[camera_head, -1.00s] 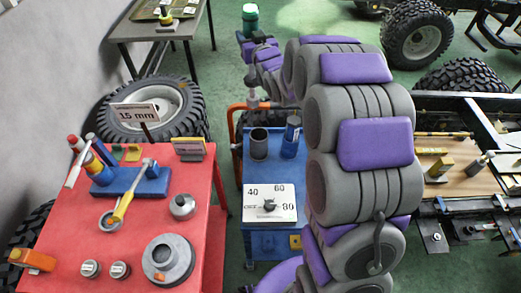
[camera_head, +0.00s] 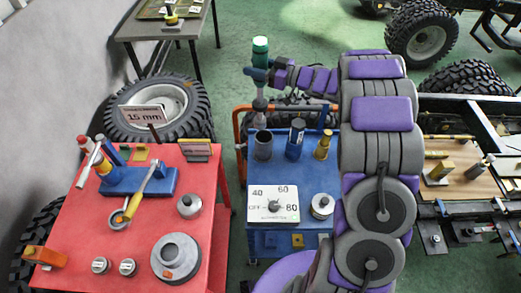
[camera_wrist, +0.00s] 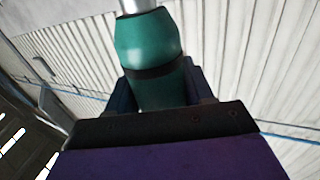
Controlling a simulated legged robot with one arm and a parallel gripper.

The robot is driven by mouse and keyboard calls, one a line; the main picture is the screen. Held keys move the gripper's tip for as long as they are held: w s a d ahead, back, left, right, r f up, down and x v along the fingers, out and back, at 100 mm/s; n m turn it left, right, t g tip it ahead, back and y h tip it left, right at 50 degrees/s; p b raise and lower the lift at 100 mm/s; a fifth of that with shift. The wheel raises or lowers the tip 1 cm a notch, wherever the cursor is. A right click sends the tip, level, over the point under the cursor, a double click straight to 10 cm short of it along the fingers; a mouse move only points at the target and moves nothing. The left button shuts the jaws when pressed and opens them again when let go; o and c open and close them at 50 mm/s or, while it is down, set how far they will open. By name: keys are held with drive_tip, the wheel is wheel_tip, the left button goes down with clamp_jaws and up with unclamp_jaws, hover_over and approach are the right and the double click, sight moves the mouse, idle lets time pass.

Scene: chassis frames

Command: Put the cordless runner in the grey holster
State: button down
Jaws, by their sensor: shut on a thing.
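The cordless runner has a green end (camera_head: 260,46) pointing up and a grey lower part (camera_head: 259,105) hanging down. My gripper (camera_head: 257,74) is shut around its middle and holds it roughly upright in the air over the back of the blue cart. In the wrist view, the runner's green body (camera_wrist: 150,60) with a dark band sits between the fingers, with a silver part at the top edge. The grey holster (camera_head: 263,146) is an open-topped cylinder at the cart's back left. The runner's lower end shows just above it in the picture; the exact gap is hard to tell.
On the blue cart (camera_head: 320,180), a blue cylinder (camera_head: 296,141) and a yellow one (camera_head: 322,146) stand right of the holster. A dial box (camera_head: 272,205) and a round grey lidded pot (camera_head: 322,206) are in front. A red table (camera_head: 85,215) with tools stands left.

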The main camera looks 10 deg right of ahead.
drive_tip(key=b, duration=0.1)
hover_over(262, 102)
drive_tip(key=w+d, duration=0.1)
wheel_tip(262, 102, down, 6)
drive_tip(key=shift+w+d+r, duration=0.1)
drive_tip(key=shift+w, duration=0.05)
drive_tip(key=f, duration=0.2)
drive_tip(key=a+f, duration=0.1)
drive_tip(key=f, duration=0.2)
drive_tip(key=a+f+b, duration=0.1)
drive_tip(key=f, duration=0.1)
drive_tip(key=shift+a+f, duration=0.1)
drive_tip(key=shift+f, duration=0.4)
drive_tip(key=shift+d+f, duration=0.35)
drive_tip(key=shift+d, duration=0.3)
wheel_tip(262, 102, down, 3)
drive_tip(key=shift+a+f+b, duration=0.1)
drive_tip(key=shift+b, duration=0.3)
drive_tip(key=shift+a+f, duration=0.2)
drive_tip(key=shift+a, duration=0.1)
drive_tip(key=c, duration=0.8)
unclamp_jaws()
drive_tip(key=shift+d, duration=0.2)
drive_tip(key=o, duration=0.3)
drive_tip(key=shift+d, duration=0.2)
drive_tip(key=shift+o, duration=0.3)
drive_tip(key=shift+a+f, duration=0.1)
drive_tip(key=shift+a, duration=0.05)
